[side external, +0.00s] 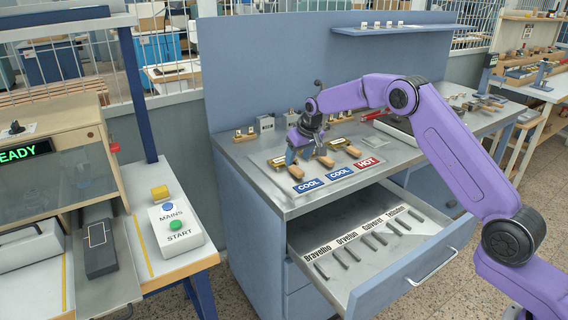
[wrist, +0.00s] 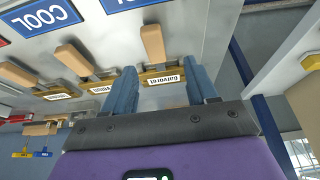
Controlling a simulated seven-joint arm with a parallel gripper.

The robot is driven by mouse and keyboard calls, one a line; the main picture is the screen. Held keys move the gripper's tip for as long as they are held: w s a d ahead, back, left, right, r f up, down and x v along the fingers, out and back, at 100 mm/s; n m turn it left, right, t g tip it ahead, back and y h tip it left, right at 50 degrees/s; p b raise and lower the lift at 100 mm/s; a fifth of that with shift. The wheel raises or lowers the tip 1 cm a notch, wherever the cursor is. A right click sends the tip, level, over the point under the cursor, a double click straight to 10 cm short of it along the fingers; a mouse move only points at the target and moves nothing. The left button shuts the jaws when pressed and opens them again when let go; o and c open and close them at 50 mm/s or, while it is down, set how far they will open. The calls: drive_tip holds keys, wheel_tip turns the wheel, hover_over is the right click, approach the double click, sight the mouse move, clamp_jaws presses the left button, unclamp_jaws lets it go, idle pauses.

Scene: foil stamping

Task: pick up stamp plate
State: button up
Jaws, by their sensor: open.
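The stamp plates are small brass plates with wooden handles on the metal bench top. In the wrist view, a plate labelled Galvorel (wrist: 162,79) shows between my fingers, its handle (wrist: 152,43) pointing away. In the side view, the leftmost plate (side external: 277,161) lies at the bench's left end. My gripper (side external: 306,154) is over this row; it also shows in the wrist view (wrist: 162,88). It is open, with one blue finger on each side of the Galvorel plate. I cannot tell whether they touch it. Two more plates (wrist: 102,89) (wrist: 57,96) lie to the left.
Blue COOL signs (side external: 308,186) and a red HOT sign (side external: 366,162) line the bench's front edge. Below, an open drawer (side external: 432,232) holds several small bars beside printed names. A table with a MAINS and START box (side external: 176,226) stands at left.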

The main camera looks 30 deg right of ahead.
sight(296, 168)
drive_tip(key=shift+s+d+x, duration=0.15)
drive_tip(key=shift+x, duration=1.15)
drive_tip(key=shift+s+d+x, duration=0.1)
drive_tip(key=shift+d+x, duration=0.05)
drive_tip(key=shift+x, duration=1.15)
clamp_jaws()
